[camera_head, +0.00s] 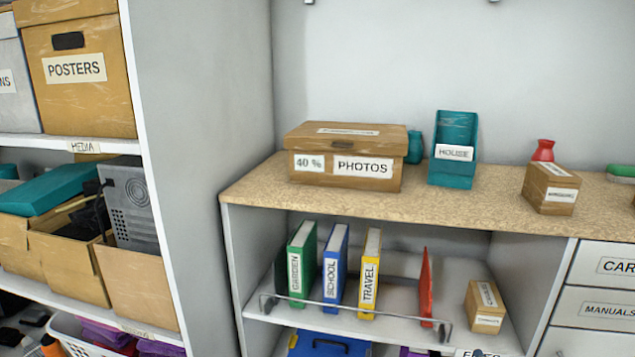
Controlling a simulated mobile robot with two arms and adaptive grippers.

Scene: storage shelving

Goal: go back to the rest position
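Neither my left gripper nor my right gripper shows in the head view. No arm of mine can be made out in front of the shelving either. The task names no object to handle. What either gripper holds, if anything, cannot be seen.
A PHOTOS box (345,157), a teal HOUSE holder (454,150) and a small box (551,188) stand on the countertop (440,202). Below, upright binders (335,268) stand behind a metal rail (352,312). Left shelving holds a POSTERS box (77,67); drawers (608,265) are at right.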

